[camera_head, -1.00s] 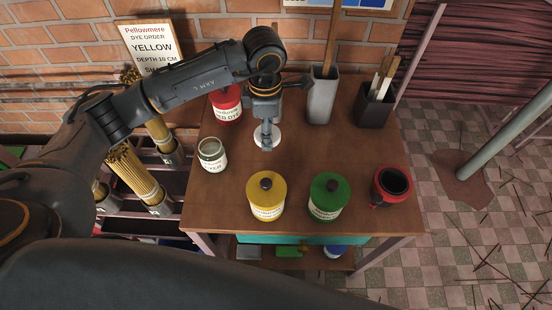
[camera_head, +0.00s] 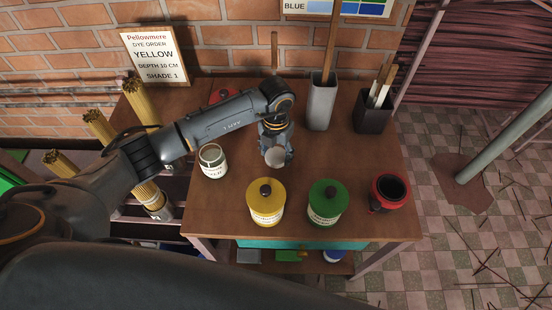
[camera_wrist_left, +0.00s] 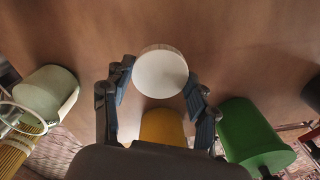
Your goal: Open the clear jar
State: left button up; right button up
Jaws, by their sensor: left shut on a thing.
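The clear jar (camera_head: 212,161) stands upright at the left of the table, with a label on its front and its round mouth uncovered. It also shows at the left of the left wrist view (camera_wrist_left: 47,95). My left gripper (camera_head: 276,150) is to the right of the jar and apart from it. It is shut on a pale round lid (camera_head: 275,157), held behind the yellow jar. In the left wrist view the lid (camera_wrist_left: 160,74) is a white disc between the two fingers. My right gripper is not in view.
A lidded yellow jar (camera_head: 266,203) and a lidded green jar (camera_head: 327,204) stand near the table's front edge. A red-rimmed dark pot (camera_head: 389,194) is at the right. A red jar (camera_head: 222,96) is partly hidden behind my arm. Tall grey (camera_head: 321,102) and dark (camera_head: 374,112) holders stand at the back.

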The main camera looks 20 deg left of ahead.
aim_at(276, 156)
pick_arm(q)
notch_tip(276, 156, down, 4)
jog(key=shift+r, duration=0.1)
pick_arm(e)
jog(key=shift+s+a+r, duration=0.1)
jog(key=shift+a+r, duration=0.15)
pick_arm(q)
jog(key=shift+f, duration=0.25)
jog(key=o, duration=1.3)
jog(key=shift+r, duration=0.1)
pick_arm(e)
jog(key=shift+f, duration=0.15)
pick_arm(q)
jog(key=shift+r, duration=0.1)
